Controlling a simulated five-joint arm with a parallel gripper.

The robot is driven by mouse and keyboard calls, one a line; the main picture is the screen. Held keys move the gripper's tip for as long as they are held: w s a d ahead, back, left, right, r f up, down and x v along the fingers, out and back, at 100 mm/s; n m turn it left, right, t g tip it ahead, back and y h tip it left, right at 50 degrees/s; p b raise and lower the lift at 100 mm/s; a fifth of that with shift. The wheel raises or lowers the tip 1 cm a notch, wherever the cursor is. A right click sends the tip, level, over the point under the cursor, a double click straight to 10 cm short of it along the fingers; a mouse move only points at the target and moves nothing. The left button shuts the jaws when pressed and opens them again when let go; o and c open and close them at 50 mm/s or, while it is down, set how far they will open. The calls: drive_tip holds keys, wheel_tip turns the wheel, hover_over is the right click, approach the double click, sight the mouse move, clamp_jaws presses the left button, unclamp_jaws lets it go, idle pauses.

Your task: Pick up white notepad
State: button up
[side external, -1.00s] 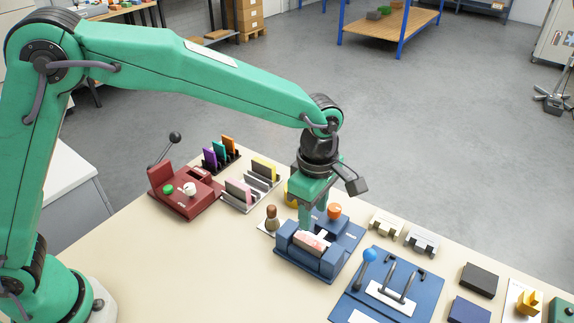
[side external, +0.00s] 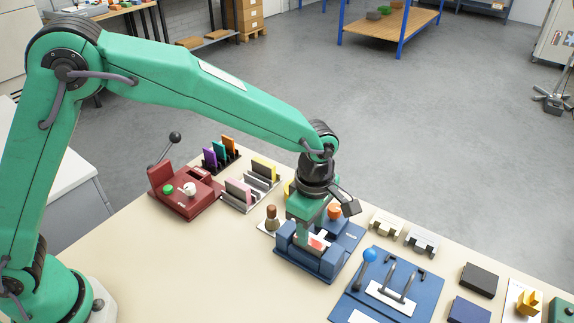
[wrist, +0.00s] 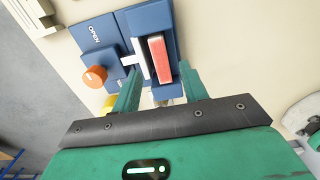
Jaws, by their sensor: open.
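A small pad-like block (wrist: 157,58) with a red edge and a white side stands in the slot of a blue clamp fixture (wrist: 150,18). It is the only pad I see there. It also shows in the side view (side external: 317,243), partly hidden by my gripper. My gripper (wrist: 162,67) is open, pointing down over the clamp. Its two fingers are on either side of the block, with visible gaps in the wrist view. How deep the fingertips reach beside it is hard to tell.
An orange knob (wrist: 95,76) stands on the clamp base. A brown peg figure (side external: 271,217) is left of it. A blue lever board (side external: 372,285) is at right. A rack of pink and yellow pads (side external: 250,186) and a dark red fixture (side external: 185,195) are at left. The front-left table is clear.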

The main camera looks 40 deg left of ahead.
sight(309, 248)
drive_tip(key=shift+s+f, duration=0.1)
drive_tip(key=shift+f, duration=1.6)
clamp_jaws()
